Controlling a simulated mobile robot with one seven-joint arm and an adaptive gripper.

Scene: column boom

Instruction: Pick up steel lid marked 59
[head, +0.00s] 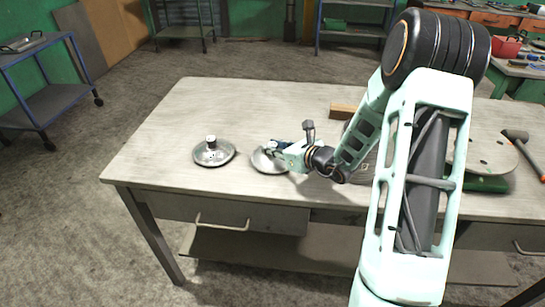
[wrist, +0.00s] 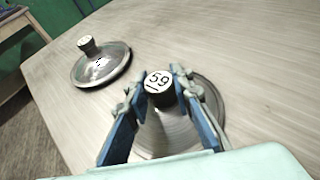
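The steel lid marked 59 (wrist: 170,135) is a round metal lid with a dark knob whose white top reads 59. In the head view this lid (head: 262,163) lies at the table's front middle, partly hidden by my gripper (head: 275,148). In the wrist view my gripper (wrist: 161,82) has one blue finger on each side of the knob, with no clear gap at either side. It looks shut on the knob. The lid appears to rest on the table; I see no clear lift.
A second steel lid (head: 214,152) with a knob lies to the left on the table (head: 185,110); its number is unclear. A wooden block (head: 342,110) lies behind my arm. A hammer (head: 520,145) is at the right.

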